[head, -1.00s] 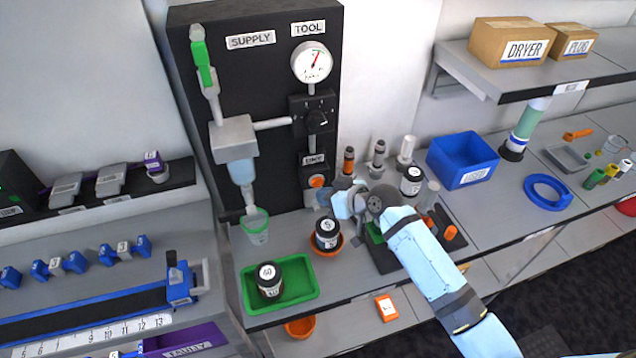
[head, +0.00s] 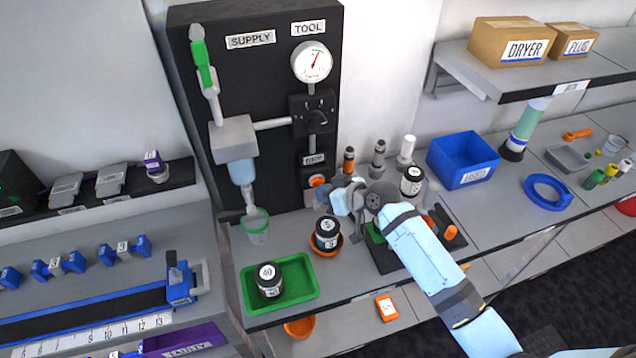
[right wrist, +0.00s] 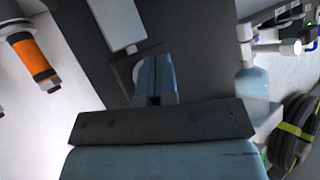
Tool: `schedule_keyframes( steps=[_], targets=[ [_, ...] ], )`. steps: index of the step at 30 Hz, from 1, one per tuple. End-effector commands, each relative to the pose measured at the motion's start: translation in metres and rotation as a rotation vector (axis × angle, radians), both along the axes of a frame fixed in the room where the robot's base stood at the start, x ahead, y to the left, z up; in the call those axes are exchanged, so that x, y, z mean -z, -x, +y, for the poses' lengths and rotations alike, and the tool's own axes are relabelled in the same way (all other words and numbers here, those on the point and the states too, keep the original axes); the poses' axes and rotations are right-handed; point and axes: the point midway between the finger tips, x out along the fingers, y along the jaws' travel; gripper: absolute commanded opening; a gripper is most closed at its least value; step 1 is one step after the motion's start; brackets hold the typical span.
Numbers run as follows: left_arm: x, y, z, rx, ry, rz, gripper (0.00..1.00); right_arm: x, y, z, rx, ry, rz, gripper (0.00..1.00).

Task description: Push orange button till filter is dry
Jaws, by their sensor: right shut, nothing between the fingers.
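The orange button (head: 317,181) sits low on the black supply panel (head: 275,75), under a small label. My right gripper (head: 325,197) is shut and empty, with its tips just below and beside the button. I cannot tell from the head view whether they touch it. In the right wrist view the shut fingers (right wrist: 155,78) point at the dark panel, and the button is not visible there. The filter, a grey housing (head: 233,139) with a translucent blue bowl (head: 242,171), hangs on the panel's left. The moisture inside is too small to judge. My left gripper is not in view.
A translucent green-rimmed cup (head: 256,226) hangs under the filter. Another jar (head: 269,279) stands on a green tray (head: 308,289).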

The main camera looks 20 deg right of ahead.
Motion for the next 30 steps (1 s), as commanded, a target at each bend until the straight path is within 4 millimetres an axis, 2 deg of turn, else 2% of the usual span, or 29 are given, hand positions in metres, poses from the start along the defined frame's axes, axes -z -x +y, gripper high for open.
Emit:
schedule_keyframes(
  steps=[30],
  targets=[
    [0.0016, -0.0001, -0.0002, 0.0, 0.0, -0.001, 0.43, 0.0001, -0.0084, 0.0004, 0.001, -0.001, 0.0, 0.0]
  ],
)
